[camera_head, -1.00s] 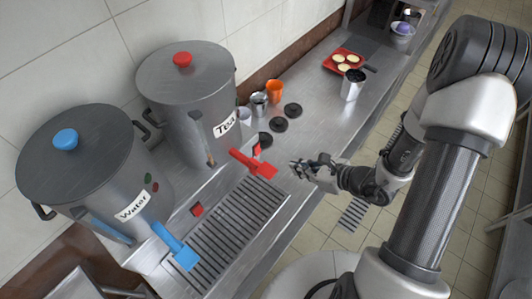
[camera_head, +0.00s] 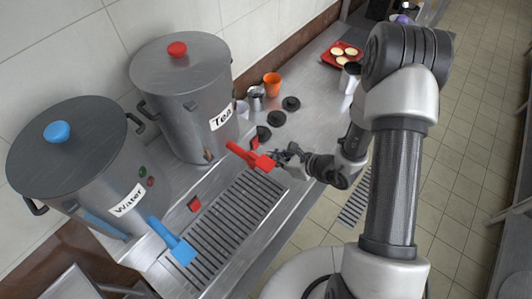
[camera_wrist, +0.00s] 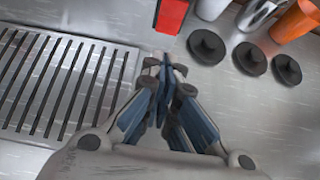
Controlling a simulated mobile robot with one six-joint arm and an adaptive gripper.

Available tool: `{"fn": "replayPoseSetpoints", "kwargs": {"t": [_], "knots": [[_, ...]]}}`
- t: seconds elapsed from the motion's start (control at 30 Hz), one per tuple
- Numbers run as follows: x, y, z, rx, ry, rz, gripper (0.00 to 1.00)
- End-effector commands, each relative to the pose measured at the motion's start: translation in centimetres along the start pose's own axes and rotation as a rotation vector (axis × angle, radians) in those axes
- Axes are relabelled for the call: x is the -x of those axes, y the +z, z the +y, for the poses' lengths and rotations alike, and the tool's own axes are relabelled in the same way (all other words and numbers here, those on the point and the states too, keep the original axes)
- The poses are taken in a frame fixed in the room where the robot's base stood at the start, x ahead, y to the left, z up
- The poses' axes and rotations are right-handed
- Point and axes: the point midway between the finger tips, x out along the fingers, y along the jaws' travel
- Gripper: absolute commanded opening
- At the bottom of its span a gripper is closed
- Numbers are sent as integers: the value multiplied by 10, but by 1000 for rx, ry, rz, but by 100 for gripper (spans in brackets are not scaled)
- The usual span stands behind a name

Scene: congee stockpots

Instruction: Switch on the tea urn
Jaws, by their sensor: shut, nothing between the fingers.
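The tea urn (camera_head: 178,100) is a steel pot with a red lid knob and a "Tea" label, standing against the wall in the head view. Its red tap (camera_head: 243,153) sticks out over the drip grate. No on/off buttons show clearly on the tea urn. My gripper (camera_head: 279,156) is shut and empty, just right of the tap's red end; whether they touch I cannot tell. In the wrist view my closed fingertips (camera_wrist: 165,66) are over the steel counter, below a red part (camera_wrist: 171,15) at the top edge.
The water urn (camera_head: 80,165), with a blue tap (camera_head: 171,241) and green and red buttons, stands at left. The drip grate (camera_head: 222,229) lies in front. Black round lids (camera_head: 277,118), a metal jug (camera_head: 256,98) and an orange cup (camera_head: 272,84) stand behind my gripper.

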Motion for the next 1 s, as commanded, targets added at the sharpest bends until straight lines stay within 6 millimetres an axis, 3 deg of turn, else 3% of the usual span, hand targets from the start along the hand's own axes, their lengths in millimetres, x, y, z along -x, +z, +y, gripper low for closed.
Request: {"fn": "replayPoseSetpoints", "kwargs": {"t": [0.1, 0.3, 1.0], "knots": [[-19, 9, 1, 4, 2, -1, 0], [-34, 18, 0, 1, 0, 0, 0], [-43, 20, 0, 1, 0, -3, 0]]}}
